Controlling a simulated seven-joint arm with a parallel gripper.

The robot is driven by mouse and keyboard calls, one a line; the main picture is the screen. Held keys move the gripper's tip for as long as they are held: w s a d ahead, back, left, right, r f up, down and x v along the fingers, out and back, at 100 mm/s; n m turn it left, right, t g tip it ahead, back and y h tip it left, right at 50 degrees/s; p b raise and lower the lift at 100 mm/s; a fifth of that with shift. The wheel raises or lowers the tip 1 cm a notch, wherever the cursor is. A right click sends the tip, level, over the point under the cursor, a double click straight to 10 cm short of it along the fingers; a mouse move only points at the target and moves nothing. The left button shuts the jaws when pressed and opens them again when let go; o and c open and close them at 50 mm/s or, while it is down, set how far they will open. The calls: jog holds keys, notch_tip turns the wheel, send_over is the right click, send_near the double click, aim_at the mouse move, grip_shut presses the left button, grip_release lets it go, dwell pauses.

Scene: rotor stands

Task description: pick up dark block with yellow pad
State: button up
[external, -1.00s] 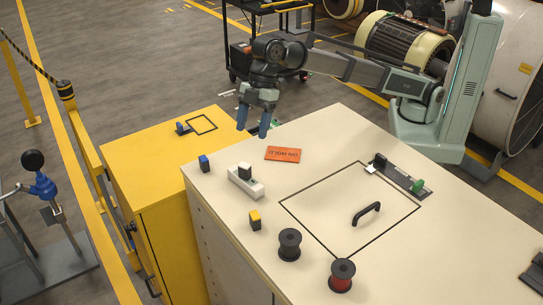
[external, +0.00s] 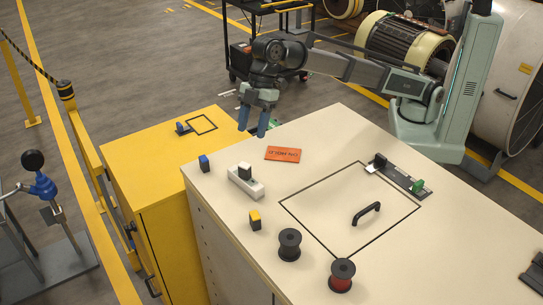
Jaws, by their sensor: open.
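The dark block with the yellow pad (external: 255,220) stands on the cream cabinet top (external: 330,130), near its left edge. Its yellow pad faces up. My gripper (external: 255,127) is open and empty. It points down near the far left corner of the cream top, well behind the yellow-pad block in the picture and apart from it.
A blue-topped dark block (external: 204,163) and a white-topped block in a pale holder (external: 246,180) stand beyond the yellow-pad block. An orange card (external: 283,154), two spools (external: 289,244), a black handle (external: 367,213) and a dark rail (external: 402,174) are also on top. A yellow cabinet (external: 150,165) adjoins at left.

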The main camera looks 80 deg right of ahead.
jog(key=n+g+h, duration=0.2)
jog(key=n+g, duration=0.1)
jog(key=n, duration=0.8)
send_near(255, 215)
jog(key=x, duration=0.5)
jog(key=shift+s+d+f, duration=0.1)
jog(key=shift+s, duration=0.2)
jog(key=shift+w+x, duration=0.15)
jog(key=shift+x, duration=1.2)
jog(key=shift+w+x, duration=0.15)
jog(key=shift+x, duration=1.2)
